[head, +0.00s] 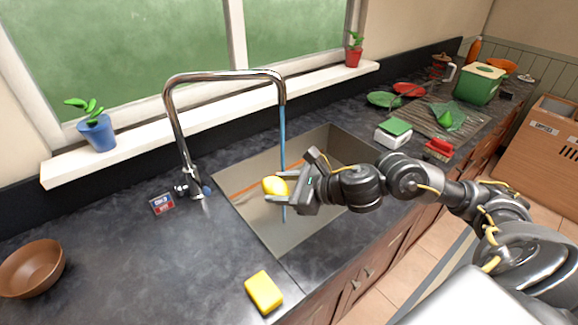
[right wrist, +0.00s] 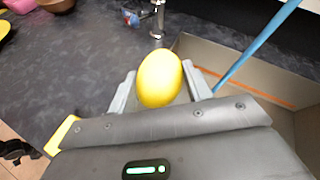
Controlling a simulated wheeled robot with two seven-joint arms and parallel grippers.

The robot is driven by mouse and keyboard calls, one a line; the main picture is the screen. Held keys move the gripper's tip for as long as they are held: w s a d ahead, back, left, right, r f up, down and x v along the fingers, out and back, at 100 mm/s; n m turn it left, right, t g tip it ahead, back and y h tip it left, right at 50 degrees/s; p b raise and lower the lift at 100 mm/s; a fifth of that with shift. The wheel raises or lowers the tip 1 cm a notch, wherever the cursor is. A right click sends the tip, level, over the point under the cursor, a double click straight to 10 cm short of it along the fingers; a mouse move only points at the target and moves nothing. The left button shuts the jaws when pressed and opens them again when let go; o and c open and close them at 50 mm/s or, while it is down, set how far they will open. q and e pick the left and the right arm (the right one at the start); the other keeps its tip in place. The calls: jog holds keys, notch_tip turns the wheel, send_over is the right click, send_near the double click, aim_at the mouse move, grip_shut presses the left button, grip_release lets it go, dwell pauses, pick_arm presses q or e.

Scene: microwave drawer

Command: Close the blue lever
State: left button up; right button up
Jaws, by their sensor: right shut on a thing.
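The blue lever (head: 206,190) is a small blue-tipped handle at the base of the chrome faucet (head: 178,125). A thin blue stream of water (head: 283,135) runs from the spout down into the sink. My right gripper (head: 275,188) is shut on a yellow lemon-like thing (head: 274,186), held over the sink beside the stream and to the right of the lever. It also shows between the fingers in the right wrist view (right wrist: 160,79), with the faucet base (right wrist: 157,22) behind it. My left gripper is not in view.
The sink (head: 262,229) lies under my right gripper. A yellow sponge (head: 263,291) lies on the front counter, a brown bowl (head: 32,267) at far left. A small blue-and-red label (head: 162,204) is left of the faucet. The counter between bowl and sink is mostly clear.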

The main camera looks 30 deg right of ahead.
dwell(0.3)
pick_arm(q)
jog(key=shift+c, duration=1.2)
pick_arm(e)
jog(key=shift+f, duration=0.1)
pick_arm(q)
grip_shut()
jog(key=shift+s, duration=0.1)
pick_arm(e)
jog(key=s+f+n+g+y, duration=0.1)
jog(key=s+a+f+n+g+y, duration=0.1)
jog(key=n, duration=0.1)
jog(key=s+f+n+g+y, duration=0.1)
jog(key=s, duration=0.1)
jog(key=shift+s+a+f+y, duration=0.1)
jog(key=shift+a+f+y, duration=0.15)
jog(key=shift+a+y, duration=0.1)
